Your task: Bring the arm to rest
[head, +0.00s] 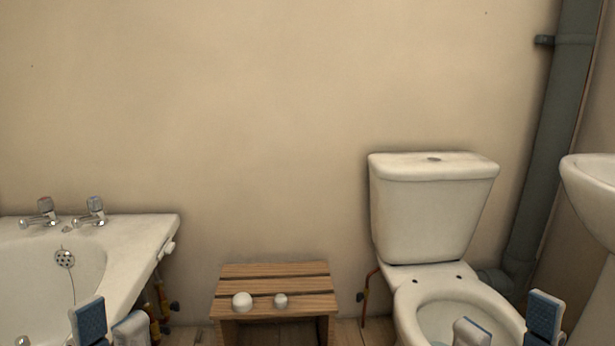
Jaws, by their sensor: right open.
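My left gripper (109,322) shows at the bottom left, in front of the bathtub's right end. Its two blue-padded fingertips stand close together, and I cannot tell whether it is open or shut. My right gripper (508,325) shows at the bottom right, in front of the toilet bowl. Its fingertips are apart with nothing seen between them, so it is open. Most of both grippers and both arms lie below the picture's edge.
A white bathtub (140,240) with two taps is at left. A slatted wooden stool (275,272) bears two white round pieces (242,301). A toilet (430,215) stands at right, beside a grey pipe (560,130) and a basin (593,190). The wall above is bare.

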